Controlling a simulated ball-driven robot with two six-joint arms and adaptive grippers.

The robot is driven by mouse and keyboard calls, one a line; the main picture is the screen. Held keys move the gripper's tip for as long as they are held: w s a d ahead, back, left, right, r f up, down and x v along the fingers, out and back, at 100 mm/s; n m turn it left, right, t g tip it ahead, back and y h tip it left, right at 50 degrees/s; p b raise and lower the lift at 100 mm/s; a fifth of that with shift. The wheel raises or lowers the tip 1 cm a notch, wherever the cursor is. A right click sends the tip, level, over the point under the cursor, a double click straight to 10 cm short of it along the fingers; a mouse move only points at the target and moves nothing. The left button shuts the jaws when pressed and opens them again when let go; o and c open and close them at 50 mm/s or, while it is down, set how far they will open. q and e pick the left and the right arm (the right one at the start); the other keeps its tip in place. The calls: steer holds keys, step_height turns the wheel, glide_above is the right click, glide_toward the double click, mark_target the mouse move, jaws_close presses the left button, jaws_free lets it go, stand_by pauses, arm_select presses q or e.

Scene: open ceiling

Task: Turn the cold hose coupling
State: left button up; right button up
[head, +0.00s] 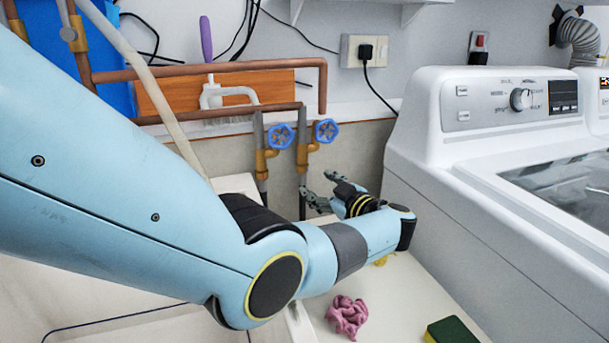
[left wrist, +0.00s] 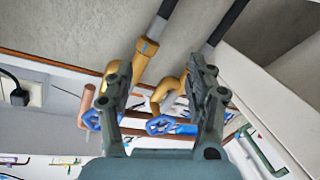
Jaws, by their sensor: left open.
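Two taps with blue wheel handles, a left one (head: 281,136) and a right one (head: 327,130), sit on copper pipes at the back wall. Below each is a brass coupling, left (head: 262,165) and right (head: 302,157), with a dark hose running down. Which one is cold I cannot tell. My left gripper (head: 316,187) is open, just below and in front of the couplings. My right gripper is out of view.
A white washing machine (head: 430,190) stands to the right. A pink cloth (head: 347,316) and a green-yellow sponge (head: 452,331) lie on the white surface in front. A purple-handled brush (head: 206,40) stands by the wall pipes. My left arm covers much of the left side.

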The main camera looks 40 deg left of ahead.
mark_target(306, 167)
arm_select(q)
steer(key=w+a+m+b, duration=0.1)
steer(key=a, duration=0.2)
steer(key=w+a+m+b, duration=0.1)
steer(key=a+m, duration=0.1)
steer(key=a, duration=0.1)
steer(key=w+a+r+m+y+b, duration=0.1)
steer(key=a+m, duration=0.1)
steer(key=a, duration=0.1)
steer(key=shift+w, duration=0.35)
steer(key=shift+c, duration=0.4)
